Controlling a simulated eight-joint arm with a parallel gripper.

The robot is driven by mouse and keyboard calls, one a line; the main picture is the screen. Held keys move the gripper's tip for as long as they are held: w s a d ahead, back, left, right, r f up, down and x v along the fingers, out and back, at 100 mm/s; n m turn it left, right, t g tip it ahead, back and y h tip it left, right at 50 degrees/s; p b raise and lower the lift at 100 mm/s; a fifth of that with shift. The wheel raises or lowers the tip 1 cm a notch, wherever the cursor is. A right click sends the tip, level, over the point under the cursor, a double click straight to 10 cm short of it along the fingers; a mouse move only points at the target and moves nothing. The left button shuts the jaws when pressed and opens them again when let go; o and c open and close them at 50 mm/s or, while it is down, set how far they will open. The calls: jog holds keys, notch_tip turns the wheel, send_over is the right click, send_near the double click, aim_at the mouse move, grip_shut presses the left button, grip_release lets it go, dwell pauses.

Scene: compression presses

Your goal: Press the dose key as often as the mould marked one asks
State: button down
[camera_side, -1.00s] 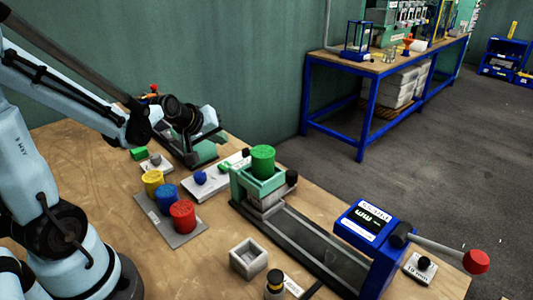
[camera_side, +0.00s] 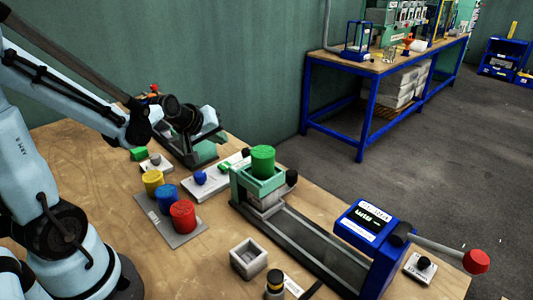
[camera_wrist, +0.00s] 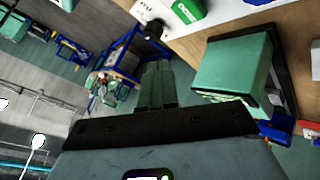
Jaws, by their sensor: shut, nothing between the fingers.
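My gripper (camera_wrist: 158,85) shows in the wrist view with its two green fingers together and nothing between them. In the side view my wrist is at the back left of the bench, above a dark-framed device, and the fingers cannot be made out. No label reading dose or one is legible. A black-knobbed key (camera_side: 424,263) sits on a white plate at the right.
Yellow (camera_side: 153,181), blue (camera_side: 167,193) and red (camera_side: 183,214) cylinders stand on a grey plate. An open grey box (camera_side: 248,258) is in front. A lever with a red ball (camera_side: 476,261) juts out right. Bare wood (camera_side: 120,215) lies left of the plate.

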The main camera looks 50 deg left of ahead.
aim_at(222, 166)
dwell(0.3)
notch_tip(222, 166, up, 4)
jog(key=shift+f, duration=0.1)
dwell(0.4)
jog(key=shift+f, duration=4.4)
jog(key=shift+f, duration=0.15)
jog(key=shift+f, duration=0.3)
